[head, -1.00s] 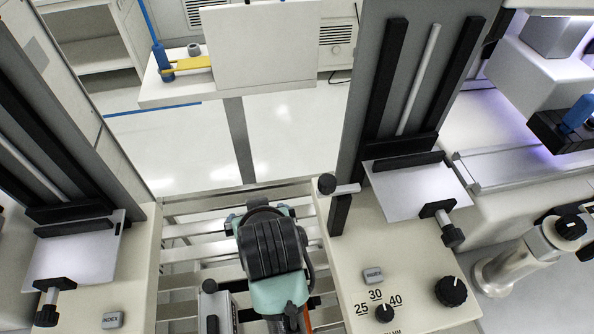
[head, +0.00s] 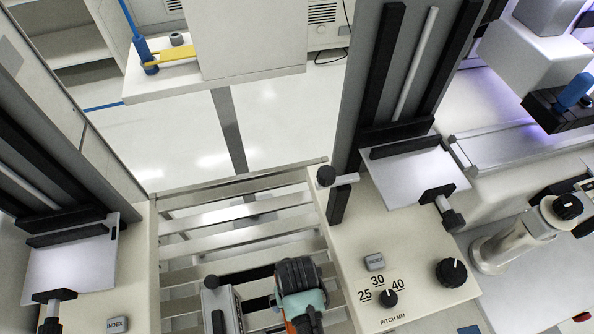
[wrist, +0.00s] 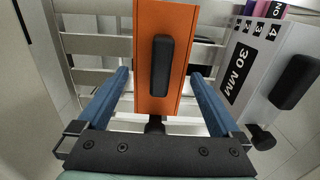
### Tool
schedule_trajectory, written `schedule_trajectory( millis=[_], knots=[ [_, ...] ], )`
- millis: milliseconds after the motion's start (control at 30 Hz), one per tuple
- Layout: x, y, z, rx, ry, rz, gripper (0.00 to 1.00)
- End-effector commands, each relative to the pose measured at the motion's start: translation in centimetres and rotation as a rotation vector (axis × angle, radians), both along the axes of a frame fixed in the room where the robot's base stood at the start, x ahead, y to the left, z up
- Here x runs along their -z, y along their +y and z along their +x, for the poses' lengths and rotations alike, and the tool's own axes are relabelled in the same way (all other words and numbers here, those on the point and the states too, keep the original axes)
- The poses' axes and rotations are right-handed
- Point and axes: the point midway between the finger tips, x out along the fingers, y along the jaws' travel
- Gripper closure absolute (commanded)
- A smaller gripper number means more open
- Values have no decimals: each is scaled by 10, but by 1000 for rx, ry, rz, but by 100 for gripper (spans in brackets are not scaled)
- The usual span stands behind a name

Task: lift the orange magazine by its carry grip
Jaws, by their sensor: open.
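The orange magazine (wrist: 183,60) stands in the middle of the wrist view. Its black carry grip (wrist: 162,66) is a rounded bar on the face toward the camera. My gripper (wrist: 160,75) is open, with one blue finger to each side of the magazine in the picture. I see no finger touching the grip, and cannot tell how far the fingertips are from it in depth. In the head view my arm covers the bottom middle, and the fingers are hidden there.
A grey magazine (wrist: 247,75) marked 30 MM, with a black grip, stands close on the right in the wrist view. Slatted rails (head: 240,215) lie between the two machines. The right machine's panel (head: 350,292) has knobs and borders the arm's space.

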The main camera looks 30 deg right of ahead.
Motion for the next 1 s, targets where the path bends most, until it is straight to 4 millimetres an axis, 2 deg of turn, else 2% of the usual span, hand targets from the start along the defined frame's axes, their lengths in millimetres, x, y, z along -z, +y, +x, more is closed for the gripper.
schedule_trajectory(
  millis=[300, 633, 1000],
  knots=[
    [41, 0, -1, -1, 1, 0, 0],
    [46, 0, -1, -1, -1, -1, 0],
    [46, 0, -1, -1, -1, 0, 67]
  ],
)
